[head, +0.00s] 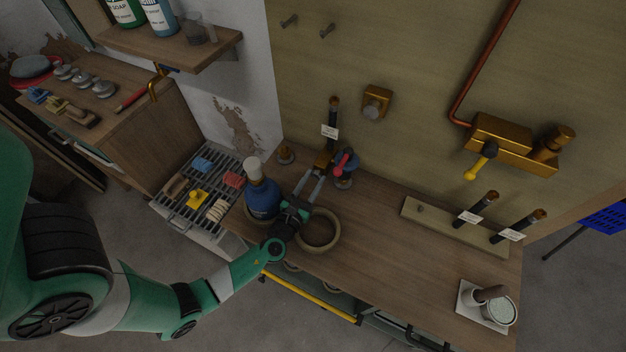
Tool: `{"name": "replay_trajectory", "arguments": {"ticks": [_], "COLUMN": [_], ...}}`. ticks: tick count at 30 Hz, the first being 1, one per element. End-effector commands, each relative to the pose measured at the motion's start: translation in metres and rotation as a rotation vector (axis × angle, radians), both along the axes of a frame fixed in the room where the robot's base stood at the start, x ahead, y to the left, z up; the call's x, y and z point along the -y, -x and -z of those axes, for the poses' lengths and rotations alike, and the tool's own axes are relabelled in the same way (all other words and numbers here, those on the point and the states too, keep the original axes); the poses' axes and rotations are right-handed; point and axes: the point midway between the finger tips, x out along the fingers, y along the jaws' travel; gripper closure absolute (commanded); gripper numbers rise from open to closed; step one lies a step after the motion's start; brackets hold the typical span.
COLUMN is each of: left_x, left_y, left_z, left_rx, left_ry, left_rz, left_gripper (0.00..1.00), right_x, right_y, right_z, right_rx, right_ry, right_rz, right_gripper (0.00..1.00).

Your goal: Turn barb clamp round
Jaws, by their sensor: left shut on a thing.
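My left gripper (319,174) reaches from the left over the bench toward the back wall. Its pale fingers are shut on a small brass-brown piece (323,158) at the foot of an upright dark tube (333,107) with a white tag. Just right of the fingertips is a blue fitting (350,158) with a red-pink handle (342,165). I cannot tell which of these parts is the barb clamp, and the fingertips hide some of the held piece. My right gripper is not in view.
A blue bottle (262,197) with a white cap stands close left of my wrist. A tan ring (319,230) lies right of it. A rack with two tagged dark tubes (477,207) and a white cup (498,311) stand further right. The bench middle is clear.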

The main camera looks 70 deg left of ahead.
Motion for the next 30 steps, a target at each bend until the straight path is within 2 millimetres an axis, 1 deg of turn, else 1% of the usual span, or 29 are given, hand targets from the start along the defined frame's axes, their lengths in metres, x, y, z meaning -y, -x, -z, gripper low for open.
{"name": "replay_trajectory", "arguments": {"ticks": [5, 11, 30], "left_x": [0.0, 0.0, -0.001], "left_y": [0.0, 0.0, 0.001], "left_z": [0.001, 0.002, 0.002], "left_rx": [0.035, 0.117, 0.474], "left_ry": [0.038, 0.128, 0.528], "left_rz": [0.0, 0.0, 0.001], "left_gripper": [1.0, 1.0, 1.0], "right_x": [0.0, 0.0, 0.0], "right_y": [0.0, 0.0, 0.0], "right_z": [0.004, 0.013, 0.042], "right_rx": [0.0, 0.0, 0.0], "right_ry": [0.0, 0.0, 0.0], "right_rz": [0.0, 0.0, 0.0], "right_gripper": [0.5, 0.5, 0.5]}}
